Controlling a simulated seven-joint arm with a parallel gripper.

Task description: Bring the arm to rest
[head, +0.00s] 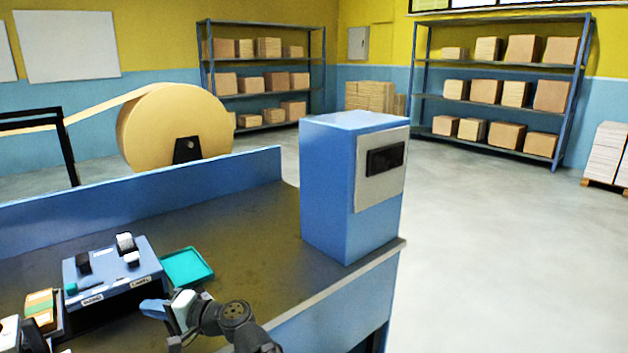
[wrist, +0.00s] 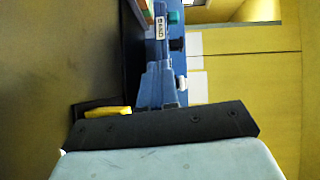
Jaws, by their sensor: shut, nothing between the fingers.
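My gripper (head: 155,308) is at the front of the workbench in the head view, with its bluish fingers pointing left. It is shut and empty. It is in front of the blue control box (head: 140,270) and below the teal tray (head: 210,275) in the picture, apart from the tray. My dark arm comes in from the bottom edge. In the wrist view, the blue box with a white label (wrist: 160,27) appears sideways above a dark bar and pale block at the bottom.
The dark bench top (head: 240,240) is clear behind the teal tray. A tall blue cabinet (head: 328,190) stands at its right end. Small banded stacks (head: 40,308) lie at the left. A large kraft roll (head: 165,130) and loaded shelves stand behind.

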